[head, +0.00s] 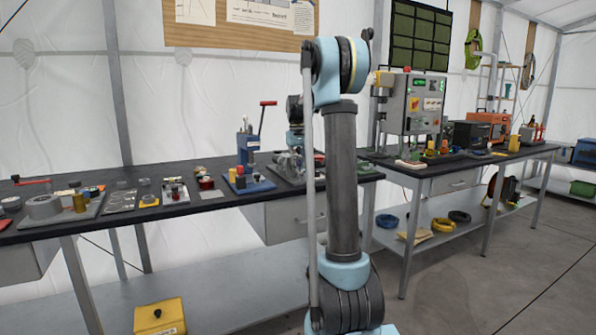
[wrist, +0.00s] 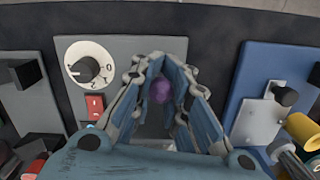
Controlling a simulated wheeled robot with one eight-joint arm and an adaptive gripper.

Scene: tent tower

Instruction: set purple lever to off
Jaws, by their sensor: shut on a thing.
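The purple lever's round knob (wrist: 159,90) shows in the wrist view, between the two fingers of my gripper (wrist: 162,74). My gripper is shut on this knob. The fingers hide most of the lever's shaft and base, so I cannot tell its setting. The lever stands at a grey panel (wrist: 120,52) with a white dial and a red switch to its left. In the head view I cannot make out the purple lever, and my own arm covers part of that stretch of the bench.
In the wrist view a white dial (wrist: 89,66) and a red switch (wrist: 94,106) are close on the left. A blue panel (wrist: 262,75) with a black block is close on the right. The black bench (head: 120,212) carries several other devices, including a blue press (head: 248,148).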

